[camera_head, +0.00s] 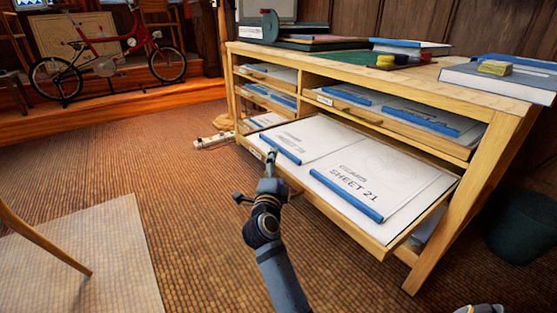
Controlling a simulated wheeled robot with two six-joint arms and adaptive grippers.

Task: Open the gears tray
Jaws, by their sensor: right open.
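A wooden plan cabinet (463,80) holds several shallow trays with paper sheets. Its lower wide tray (345,235) stands pulled out toward me, showing sheets with blue edges. One sheet (352,178) reads "SHEET 21" and has a faint round drawing. A small label (255,152) sits at the tray's front left; I cannot read it, so I cannot tell which tray is the gears one. My right gripper (256,177) is open at the tray's front left edge, one finger close to the label. I cannot tell if it touches. My left gripper is not in view.
Books (503,80) and a green mat (365,60) lie on the cabinet top. A dark bin (522,230) stands at the right. A pale roll (213,140) lies on the floor left of the cabinet. A red bicycle (108,45) stands behind.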

